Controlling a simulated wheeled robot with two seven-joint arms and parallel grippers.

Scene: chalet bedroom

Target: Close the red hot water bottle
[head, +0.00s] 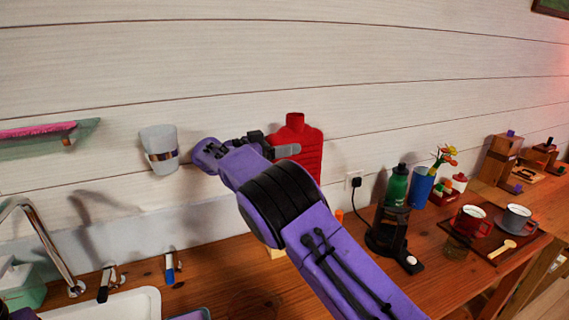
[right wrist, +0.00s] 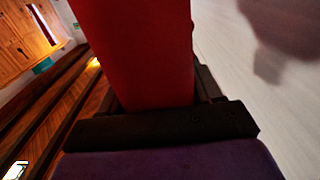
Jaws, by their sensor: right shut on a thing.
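The red hot water bottle (head: 311,150) is upright in front of the white plank wall in the head view, its short neck pointing up. My purple right arm hides its lower part. My right gripper (head: 277,147) is shut on the bottle from its left side in the head view. In the right wrist view a broad red piece of the bottle (right wrist: 135,45) fills the space between the dark fingers of the gripper (right wrist: 160,95). The mouth is too small to tell whether a stopper sits in it. My left gripper does not show.
A frosted cup (head: 158,150) hangs on the wall at left above the sink (head: 115,305).

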